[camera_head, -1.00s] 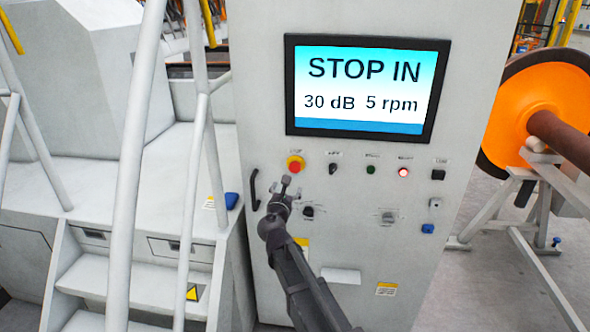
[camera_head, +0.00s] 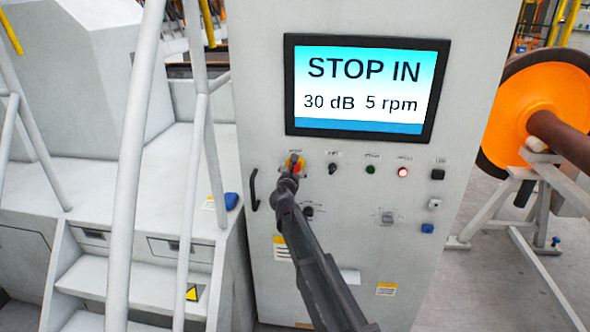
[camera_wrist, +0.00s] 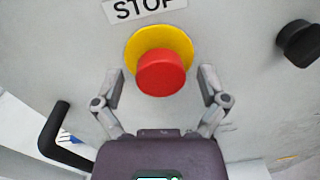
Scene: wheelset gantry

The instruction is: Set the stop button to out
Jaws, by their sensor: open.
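The stop button (camera_wrist: 162,74) is a red mushroom head on a yellow collar, under a STOP label (camera_wrist: 143,9). In the head view the stop button (camera_head: 299,160) is partly hidden by my gripper (camera_head: 293,163). In the wrist view my gripper (camera_wrist: 162,90) is open, with one finger on each side of the red head and a gap on both sides. I see no clear contact. The screen (camera_head: 364,86) on the cabinet reads STOP IN, 30 dB and 5 rpm.
A black knob (camera_head: 333,168), a green lamp (camera_head: 370,170) and a lit red lamp (camera_head: 403,172) sit right of the stop button. A black handle (camera_head: 254,190) projects at the cabinet's left edge. White stair railings (camera_head: 140,150) stand further left.

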